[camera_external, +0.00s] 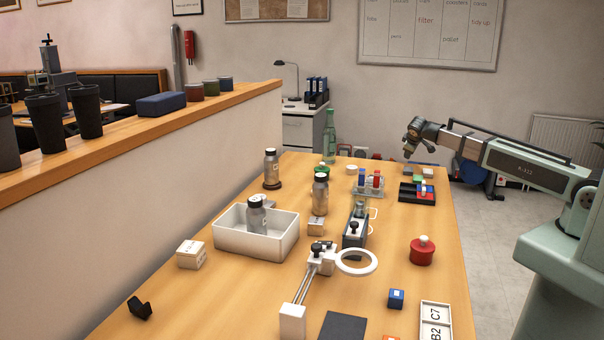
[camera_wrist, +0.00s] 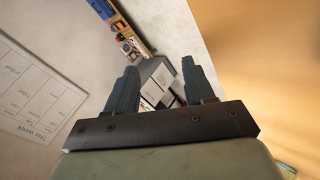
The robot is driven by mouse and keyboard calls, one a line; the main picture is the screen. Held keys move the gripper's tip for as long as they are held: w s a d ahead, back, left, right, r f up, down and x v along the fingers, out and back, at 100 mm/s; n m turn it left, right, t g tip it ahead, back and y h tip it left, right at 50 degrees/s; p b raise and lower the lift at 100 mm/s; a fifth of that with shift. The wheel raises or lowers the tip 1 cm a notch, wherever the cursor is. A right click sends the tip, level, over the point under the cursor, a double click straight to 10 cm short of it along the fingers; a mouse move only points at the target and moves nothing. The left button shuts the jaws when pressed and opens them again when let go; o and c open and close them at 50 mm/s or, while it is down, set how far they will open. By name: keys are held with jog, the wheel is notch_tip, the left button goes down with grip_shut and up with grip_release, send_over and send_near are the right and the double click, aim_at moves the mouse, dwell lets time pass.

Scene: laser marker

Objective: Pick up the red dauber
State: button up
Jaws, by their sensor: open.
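A small upright red dauber (camera_external: 377,179) stands beside a blue one (camera_external: 363,178) in a light rack (camera_external: 369,192) toward the far right of the table, in the external view. It is small there, so its details are unclear. My gripper (camera_external: 408,152) hangs in the air above the far right table edge, higher than the rack and to its right, apart from it. In the wrist view my gripper (camera_wrist: 159,66) shows two dark fingers spread apart with nothing held between them. I cannot make out the dauber in the wrist view.
A black tray (camera_external: 405,197) with small coloured blocks stands right of the rack. A green bottle (camera_external: 330,135) stands behind left. A red pot with a white knob (camera_external: 421,252), a ring magnifier (camera_external: 372,269) and a white bin (camera_external: 284,246) with a bottle stand nearer.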

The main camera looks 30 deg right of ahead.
jog(key=s+a+r+n+g+y, duration=0.1)
jog(key=s+a+r+y, duration=0.15)
jog(key=s+a, duration=0.45)
jog(key=s+a+r+y, duration=0.2)
jog(key=a+r, duration=0.2)
jog(key=a, duration=0.6)
jog(key=n+g+y, duration=0.3)
jog(key=y, duration=0.1)
send_near(378, 171)
jog(key=shift+x, duration=5.3)
grip_shut()
